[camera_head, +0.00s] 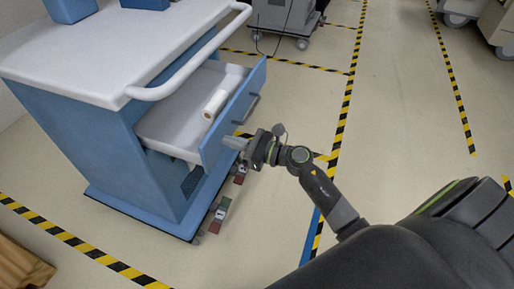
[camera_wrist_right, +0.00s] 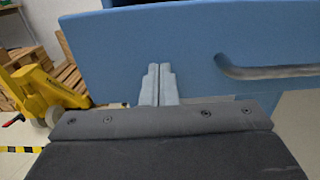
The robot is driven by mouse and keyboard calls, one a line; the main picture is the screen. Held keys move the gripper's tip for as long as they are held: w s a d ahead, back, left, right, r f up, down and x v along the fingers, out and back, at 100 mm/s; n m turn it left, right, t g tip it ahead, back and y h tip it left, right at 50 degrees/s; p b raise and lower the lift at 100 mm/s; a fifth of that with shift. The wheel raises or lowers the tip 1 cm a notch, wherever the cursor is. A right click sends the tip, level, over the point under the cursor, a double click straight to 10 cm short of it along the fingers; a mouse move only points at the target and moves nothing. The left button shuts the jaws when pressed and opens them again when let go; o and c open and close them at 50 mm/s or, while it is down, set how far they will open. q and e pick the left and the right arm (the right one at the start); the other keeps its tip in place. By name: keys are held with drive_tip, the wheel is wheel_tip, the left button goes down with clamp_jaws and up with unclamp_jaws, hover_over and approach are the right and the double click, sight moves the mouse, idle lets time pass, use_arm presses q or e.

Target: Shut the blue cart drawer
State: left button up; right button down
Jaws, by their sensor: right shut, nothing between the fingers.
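The blue cart (camera_head: 105,140) with a white top stands at the left in the head view. Its blue-fronted drawer (camera_head: 236,112) is pulled out towards the right, and a white roll (camera_head: 215,104) lies inside. My right gripper (camera_head: 232,143) is shut and empty, at the near part of the drawer front's outer face. My left gripper is not in view.
A white push rail (camera_head: 190,62) juts out from the cart top above the drawer. A grey cart (camera_head: 283,18) stands at the back. Yellow-black tape lines (camera_head: 343,110) mark the open floor to the right. A yellow pallet jack (camera_wrist_right: 40,88) shows in the right wrist view.

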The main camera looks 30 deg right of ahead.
drive_tip(key=b, duration=0.1)
approach(176, 132)
wheel_tip(176, 132, up, 3)
drive_tip(key=shift+r, duration=0.15)
drive_tip(key=b+x, duration=0.3)
drive_tip(key=x, duration=0.5)
drive_tip(key=shift+a, duration=0.1)
drive_tip(key=shift+x, duration=0.8)
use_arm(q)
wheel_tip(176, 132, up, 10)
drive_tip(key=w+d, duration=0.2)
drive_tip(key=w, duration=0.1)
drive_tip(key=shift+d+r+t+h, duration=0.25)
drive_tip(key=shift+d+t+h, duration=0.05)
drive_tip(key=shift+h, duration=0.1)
use_arm(e)
drive_tip(key=shift+r, duration=0.25)
drive_tip(key=shift+r, duration=0.15)
